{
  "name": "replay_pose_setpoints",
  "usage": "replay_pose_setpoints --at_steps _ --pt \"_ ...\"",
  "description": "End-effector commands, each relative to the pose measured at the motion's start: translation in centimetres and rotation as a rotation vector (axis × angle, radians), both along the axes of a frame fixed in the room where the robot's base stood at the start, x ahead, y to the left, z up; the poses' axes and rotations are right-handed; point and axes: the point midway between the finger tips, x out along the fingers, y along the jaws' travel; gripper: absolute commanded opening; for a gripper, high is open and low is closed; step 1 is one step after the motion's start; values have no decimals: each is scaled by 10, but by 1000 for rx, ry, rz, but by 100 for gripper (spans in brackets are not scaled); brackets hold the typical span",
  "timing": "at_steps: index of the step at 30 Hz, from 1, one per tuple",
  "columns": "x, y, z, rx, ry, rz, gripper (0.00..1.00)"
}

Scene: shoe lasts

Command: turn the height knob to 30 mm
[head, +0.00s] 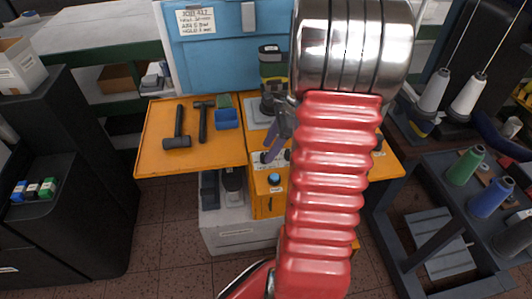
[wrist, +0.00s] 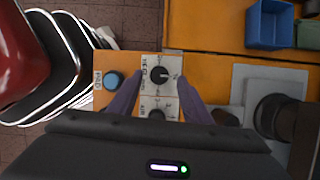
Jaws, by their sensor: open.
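The control panel (wrist: 130,55) is orange with two pale dial plates. In the head view my gripper (head: 270,148) is over the panel's knobs, partly hidden by my red arm.
A blue button (wrist: 113,80) is left of the knobs. A blue tray (wrist: 268,24) and a dark round part on a grey plate (wrist: 240,85) are to the right. In the head view, two hammers (head: 178,130) lie on the orange bench (head: 155,155).

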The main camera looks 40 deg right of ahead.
Motion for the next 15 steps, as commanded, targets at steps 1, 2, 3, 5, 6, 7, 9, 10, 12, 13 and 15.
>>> replay_pose_setpoints --at_steps 1,2,3,5,6,7,9,10,12,13,15 --pt "2 3 -7 3 2 1 44" --pt "3 4 -10 3 1 1 44" --pt "4 5 -15 2 1 1 44" --pt "5 7 -19 2 1 1 44" --pt "6 8 -22 2 1 2 44" --pt "6 8 -23 1 0 1 44" --pt "7 8 -25 0 0 1 44" --pt "7 8 -26 0 0 1 44" --pt "7 9 -26 0 0 1 44" --pt "7 9 -26 0 0 1 44" --pt "7 9 -26 0 0 1 44"
